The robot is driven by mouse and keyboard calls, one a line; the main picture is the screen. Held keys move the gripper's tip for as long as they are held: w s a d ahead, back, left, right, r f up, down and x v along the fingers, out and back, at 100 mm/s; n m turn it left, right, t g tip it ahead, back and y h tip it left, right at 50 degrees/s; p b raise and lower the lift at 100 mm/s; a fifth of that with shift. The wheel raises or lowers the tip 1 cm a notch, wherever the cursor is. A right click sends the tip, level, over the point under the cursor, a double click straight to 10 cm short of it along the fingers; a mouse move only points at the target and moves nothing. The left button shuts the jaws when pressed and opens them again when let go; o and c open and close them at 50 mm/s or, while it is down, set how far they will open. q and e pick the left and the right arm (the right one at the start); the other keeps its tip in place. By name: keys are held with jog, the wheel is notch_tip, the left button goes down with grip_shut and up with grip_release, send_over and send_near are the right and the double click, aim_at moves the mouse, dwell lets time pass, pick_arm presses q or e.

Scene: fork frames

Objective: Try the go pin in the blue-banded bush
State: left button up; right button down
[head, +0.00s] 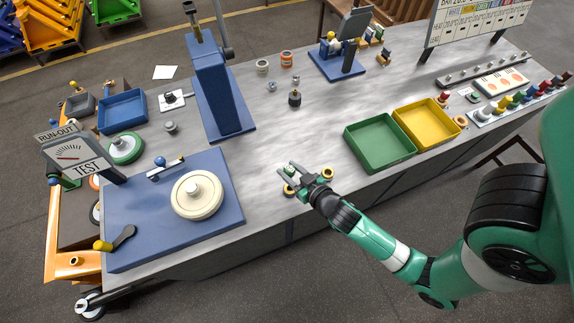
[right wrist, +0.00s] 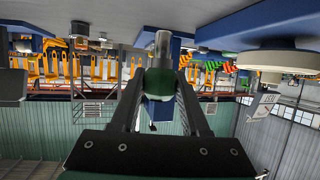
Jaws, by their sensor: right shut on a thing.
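My right gripper (head: 286,169) is above the front part of the bench, its fingers shut on a dark green thing with a plain steel cylinder, which looks like the go pin. In the right wrist view the pin's green part (right wrist: 159,82) is between the fingers and its steel end (right wrist: 162,46) points away from the palm. Two brass-coloured rings (head: 327,173) show close beside the gripper. A pale ring-like bush (head: 262,66) and a copper-coloured one (head: 286,58) stand at the back. I cannot make out a blue band on any bush. My left gripper is not in view.
A green tray (head: 352,147) and a yellow tray (head: 404,129) stand to the right. A blue plate (head: 130,236) with a cream disc (head: 197,195) lies at left. A blue column press (head: 213,95) rises behind. The bench middle is mostly clear.

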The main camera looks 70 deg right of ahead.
jog(key=shift+s+a, duration=0.1)
jog(key=shift+a, duration=0.45)
jog(key=shift+s+p, duration=0.15)
jog(key=shift+p, duration=0.15)
jog(key=shift+d, duration=0.35)
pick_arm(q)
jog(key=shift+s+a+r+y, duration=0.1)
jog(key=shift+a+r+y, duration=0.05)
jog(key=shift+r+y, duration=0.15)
pick_arm(e)
jog(key=shift+a, duration=0.1)
pick_arm(q)
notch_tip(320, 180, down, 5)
jog(key=b, duration=0.4)
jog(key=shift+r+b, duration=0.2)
jog(key=shift+b, duration=0.2)
pick_arm(e)
notch_tip(320, 180, down, 5)
jog(key=shift+r, duration=0.1)
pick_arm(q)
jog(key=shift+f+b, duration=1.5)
pick_arm(e)
jog(key=shift+f, duration=1.6)
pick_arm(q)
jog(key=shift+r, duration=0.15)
pick_arm(e)
jog(key=shift+r, duration=0.15)
